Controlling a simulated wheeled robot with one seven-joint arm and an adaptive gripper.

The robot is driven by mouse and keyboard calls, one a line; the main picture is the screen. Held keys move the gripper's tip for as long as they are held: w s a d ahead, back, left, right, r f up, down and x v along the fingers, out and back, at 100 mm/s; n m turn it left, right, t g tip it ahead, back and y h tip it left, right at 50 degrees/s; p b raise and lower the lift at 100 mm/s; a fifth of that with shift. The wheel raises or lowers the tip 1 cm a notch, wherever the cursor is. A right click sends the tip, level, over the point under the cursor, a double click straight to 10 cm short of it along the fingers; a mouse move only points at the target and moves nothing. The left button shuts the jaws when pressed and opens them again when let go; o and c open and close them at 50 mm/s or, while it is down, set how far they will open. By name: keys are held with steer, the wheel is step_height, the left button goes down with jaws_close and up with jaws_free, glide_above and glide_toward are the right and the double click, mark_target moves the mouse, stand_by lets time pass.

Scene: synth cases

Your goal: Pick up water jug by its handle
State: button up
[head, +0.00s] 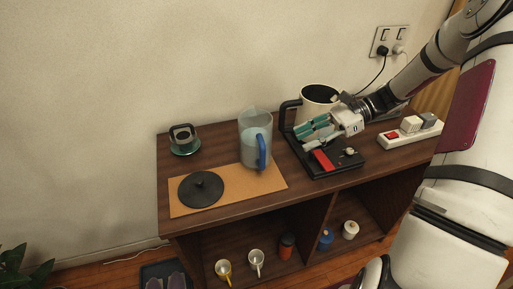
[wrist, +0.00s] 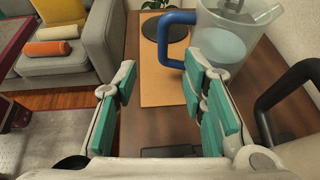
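The water jug (head: 251,130) is clear with bluish water in it and stands upright on the sideboard at the back edge of the cork mat. Its blue handle (head: 263,151) faces the front in the head view. In the wrist view the jug (wrist: 237,40) is at the upper right, with its handle (wrist: 174,36) to the left. My gripper (head: 306,138) is to the right of the jug in the head view, apart from it. In the wrist view my gripper (wrist: 165,105) has its teal-padded fingers wide apart with nothing between them.
A kettle (head: 318,95) with a black handle (wrist: 275,88) stands close beside my gripper. A black base with a red part (head: 322,161) lies below it. The cork mat (head: 235,190) bears a round black lid (head: 201,188). A cup (head: 183,136) and power strip (head: 392,138) flank these.

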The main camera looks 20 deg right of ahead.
mark_target(262, 168)
steer(key=x, duration=0.6)
steer(key=p+x, duration=0.1)
steer(key=x, duration=0.6)
steer(key=shift+w+a+f, duration=0.2)
steer(key=shift+w+f, duration=0.05)
steer(key=shift+f, duration=0.05)
steer(key=shift+c, duration=0.3)
jaws_close()
